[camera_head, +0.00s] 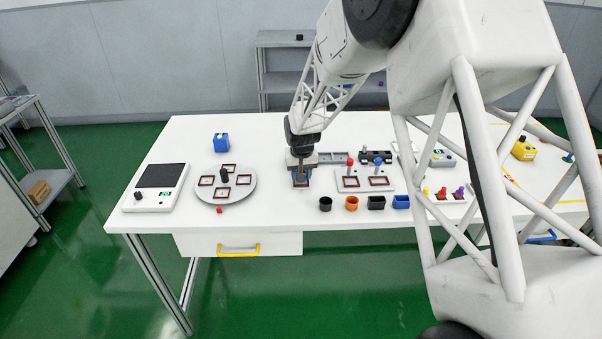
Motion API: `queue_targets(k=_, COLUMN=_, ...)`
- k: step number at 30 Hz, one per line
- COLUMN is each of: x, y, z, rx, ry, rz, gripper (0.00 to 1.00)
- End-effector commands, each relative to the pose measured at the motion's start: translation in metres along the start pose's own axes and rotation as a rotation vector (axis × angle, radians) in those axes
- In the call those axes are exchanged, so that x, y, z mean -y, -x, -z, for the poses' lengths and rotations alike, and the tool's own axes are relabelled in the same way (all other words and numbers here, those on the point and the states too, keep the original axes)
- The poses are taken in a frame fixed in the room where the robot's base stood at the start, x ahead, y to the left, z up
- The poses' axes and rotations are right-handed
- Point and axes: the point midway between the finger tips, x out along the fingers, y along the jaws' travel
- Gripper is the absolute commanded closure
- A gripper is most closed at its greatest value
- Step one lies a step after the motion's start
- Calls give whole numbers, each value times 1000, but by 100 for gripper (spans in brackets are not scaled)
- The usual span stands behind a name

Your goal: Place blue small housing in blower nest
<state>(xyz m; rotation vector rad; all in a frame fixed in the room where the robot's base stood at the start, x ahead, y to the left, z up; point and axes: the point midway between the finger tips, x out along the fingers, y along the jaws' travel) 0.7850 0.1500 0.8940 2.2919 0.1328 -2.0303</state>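A small blue box-shaped housing (401,202) stands at the right end of a row of small housings along the front of the white table. My gripper (300,179) points down over a small dark-red-framed nest (301,184), left of and behind that row. It is apart from the blue housing. The fingers are small and partly hidden, so I cannot tell whether they are open, shut or holding anything. Which nest is the blower nest cannot be told from labels here.
A black round housing (325,204), an orange one (351,203) and a black square one (376,203) stand beside the blue one. A round plate (240,196) with several framed nests, a scale (153,201) and a blue block (221,142) are at left. A two-nest plate (351,187) is behind.

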Motion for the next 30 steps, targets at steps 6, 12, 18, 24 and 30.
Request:
queue_targets(k=6, x=0, y=-3, z=0, rx=0, ry=0, rz=0, gripper=85)
queue_targets(k=12, x=0, y=-6, z=-1, rx=0, ry=0, rz=0, gripper=85)
queue_targets(k=18, x=0, y=-8, z=-1, rx=0, ry=0, rz=0, gripper=85)
queue_targets(k=24, x=0, y=-12, z=-2, rx=1, ry=0, rz=0, gripper=85)
queue_targets(k=30, x=0, y=-17, z=-3, rx=4, ry=0, rz=0, gripper=85)
